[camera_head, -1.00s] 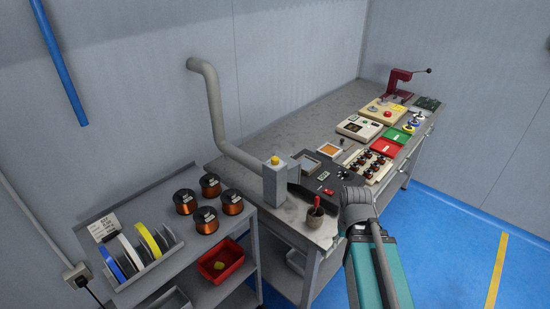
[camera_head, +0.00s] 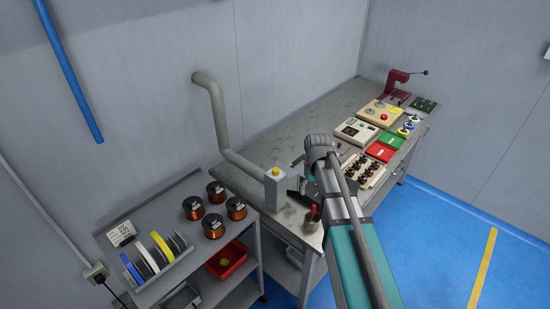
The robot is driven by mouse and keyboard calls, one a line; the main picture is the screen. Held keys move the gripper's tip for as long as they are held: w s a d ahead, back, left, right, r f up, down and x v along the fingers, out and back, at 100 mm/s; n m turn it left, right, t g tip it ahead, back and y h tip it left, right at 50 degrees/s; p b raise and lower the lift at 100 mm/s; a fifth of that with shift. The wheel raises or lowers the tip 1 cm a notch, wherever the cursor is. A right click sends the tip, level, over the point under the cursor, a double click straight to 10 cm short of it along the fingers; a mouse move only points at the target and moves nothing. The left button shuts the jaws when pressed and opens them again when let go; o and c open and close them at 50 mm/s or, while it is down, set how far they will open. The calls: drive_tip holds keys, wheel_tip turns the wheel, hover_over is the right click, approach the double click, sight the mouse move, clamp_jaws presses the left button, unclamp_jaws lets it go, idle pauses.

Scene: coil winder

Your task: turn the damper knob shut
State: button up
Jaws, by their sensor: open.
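A yellow knob (camera_head: 276,171) sits on top of an upright grey box (camera_head: 274,190) at the front left corner of the bench, at the lower end of a grey duct pipe (camera_head: 218,120). I take it to be the damper knob; its turn position is too small to read. My arm reaches in from the lower right. My gripper (camera_head: 297,162) shows only as small dark parts left of my wrist, open, a little right of the yellow knob and apart from it in the picture. My wrist hides part of the gripper and the bench behind it.
A pot with a red-handled tool (camera_head: 312,213) stands at the bench's front edge. Copper coils (camera_head: 213,192) and coloured spools (camera_head: 161,245) sit on the left cart (camera_head: 180,196). Panels and a red press (camera_head: 398,84) fill the bench's right side. The bench's back strip is clear.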

sight(276, 169)
drive_tip(key=w+a+r+n+p, duration=0.4)
drive_tip(key=w+a+r+p, duration=0.6)
drive_tip(key=w+a+r, duration=0.1)
drive_tip(key=shift+w+a+r+p, duration=0.35)
drive_tip(key=shift+a+r, duration=0.2)
drive_tip(key=shift+a, duration=0.25)
drive_tip(key=shift+f, duration=0.25)
drive_tip(key=f+b, duration=0.6)
drive_tip(key=b, duration=0.1)
drive_tip(key=f+b, duration=0.7)
drive_tip(key=shift+s+a+f, duration=0.15)
drive_tip(key=shift+s+a, duration=0.05)
clamp_jaws()
